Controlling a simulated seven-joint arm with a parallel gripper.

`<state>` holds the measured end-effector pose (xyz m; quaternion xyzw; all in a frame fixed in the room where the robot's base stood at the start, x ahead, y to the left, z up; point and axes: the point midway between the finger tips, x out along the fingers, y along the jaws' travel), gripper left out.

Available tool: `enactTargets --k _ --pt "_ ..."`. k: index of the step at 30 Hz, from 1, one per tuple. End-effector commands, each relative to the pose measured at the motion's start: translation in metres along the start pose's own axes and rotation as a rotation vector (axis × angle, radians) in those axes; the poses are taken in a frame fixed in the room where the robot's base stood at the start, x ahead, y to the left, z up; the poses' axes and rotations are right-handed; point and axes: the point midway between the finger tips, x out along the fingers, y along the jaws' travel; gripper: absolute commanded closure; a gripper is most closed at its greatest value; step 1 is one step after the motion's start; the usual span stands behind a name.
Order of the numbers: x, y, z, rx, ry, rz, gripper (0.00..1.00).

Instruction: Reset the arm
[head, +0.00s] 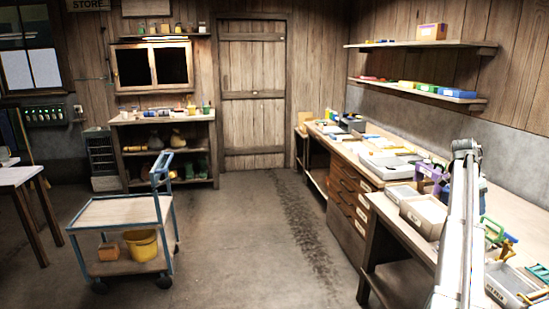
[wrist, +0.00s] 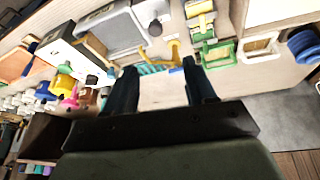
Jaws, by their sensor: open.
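My gripper (wrist: 160,76) shows in the wrist view with its two dark fingers apart. Nothing is held between them. Beyond the fingers is a pale bench top with a teal striped piece, a yellow piece (wrist: 175,50) and a green-and-yellow piece (wrist: 202,28). In the head view my pale arm reaches up along the right side, over the workbench (head: 378,208). The fingers cannot be made out in the head view.
Grey bins (head: 424,214) and a tray (head: 510,283) stand on the right bench near my arm. Two wall shelves (head: 420,88) hang above. A blue-framed cart (head: 118,210) with a yellow bucket (head: 140,244) stands left. The middle floor is clear.

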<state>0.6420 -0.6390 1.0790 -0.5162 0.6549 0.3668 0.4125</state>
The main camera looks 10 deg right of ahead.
Motion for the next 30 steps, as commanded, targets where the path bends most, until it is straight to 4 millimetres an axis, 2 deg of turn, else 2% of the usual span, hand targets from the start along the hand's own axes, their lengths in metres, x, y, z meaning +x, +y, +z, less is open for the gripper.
enactTargets --k 6,12,20,23,30 --pt "0.000 -0.015 0.002 -0.316 0.040 -0.112 0.45" --pt "0.003 -0.005 0.027 -0.557 0.089 -0.223 0.45" --pt "0.068 0.010 0.092 -0.776 0.079 -0.287 0.45" --pt "0.095 0.015 0.123 -0.838 0.061 -0.300 0.45" --pt "0.160 0.030 0.219 -0.981 -0.008 -0.325 0.45"
